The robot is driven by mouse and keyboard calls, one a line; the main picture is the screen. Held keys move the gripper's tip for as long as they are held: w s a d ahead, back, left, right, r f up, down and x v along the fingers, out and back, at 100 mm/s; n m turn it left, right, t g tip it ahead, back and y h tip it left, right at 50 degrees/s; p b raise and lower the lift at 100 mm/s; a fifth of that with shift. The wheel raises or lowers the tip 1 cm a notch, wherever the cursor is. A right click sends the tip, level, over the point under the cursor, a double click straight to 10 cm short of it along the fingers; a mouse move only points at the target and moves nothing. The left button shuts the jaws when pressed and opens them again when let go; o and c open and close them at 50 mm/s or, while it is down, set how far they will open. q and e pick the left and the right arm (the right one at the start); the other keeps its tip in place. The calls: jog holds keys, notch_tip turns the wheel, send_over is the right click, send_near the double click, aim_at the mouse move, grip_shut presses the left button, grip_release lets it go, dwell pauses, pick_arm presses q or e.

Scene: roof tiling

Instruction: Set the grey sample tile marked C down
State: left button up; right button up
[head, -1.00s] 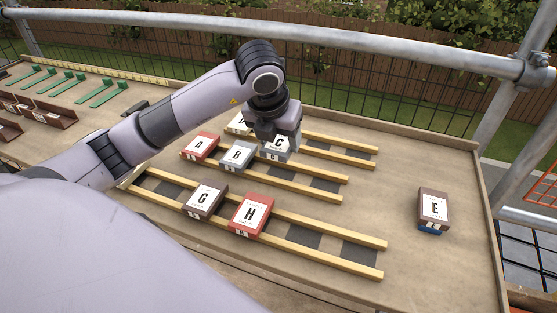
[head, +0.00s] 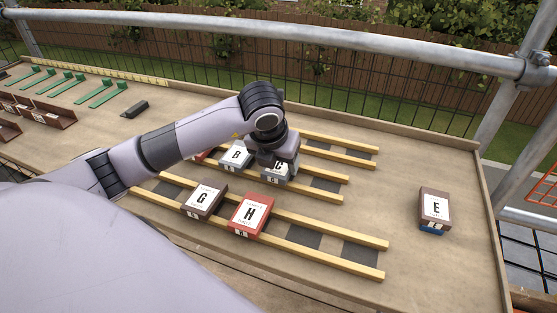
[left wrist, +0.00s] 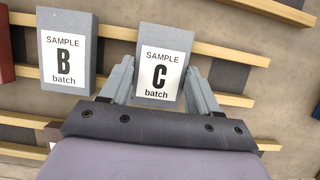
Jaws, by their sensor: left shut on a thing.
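The grey sample tile marked C (head: 276,174) is held in my left gripper (head: 274,157), over the middle pair of wooden battens. In the left wrist view tile C (left wrist: 160,67) sits between the two fingers (left wrist: 160,85), which are shut on it. It is just right of the grey tile B (left wrist: 65,50), with a gap between them. Tile C looks low over the battens; whether it touches them I cannot tell. My gripper hides part of tile C in the head view. My right gripper is not in view.
Brown tile G (head: 204,200) and red tile H (head: 251,214) lie on the front battens. Brown tile E (head: 434,208) stands apart at the right. Battens right of tile C are free. My arm hides most of a red tile left of B.

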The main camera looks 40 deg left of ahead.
pick_arm(q)
jog(key=shift+f, duration=0.2)
jog(key=o, duration=1.2)
jog(key=shift+r, duration=0.1)
jog(key=shift+c, duration=0.2)
jog(key=shift+r, duration=0.1)
jog(key=shift+r+p, duration=0.6)
jog(key=shift+p, duration=0.05)
jog(key=v, duration=1.1)
jog(key=shift+s+r, duration=0.2)
jog(key=shift+s, duration=0.05)
jog(key=shift+d, duration=0.1)
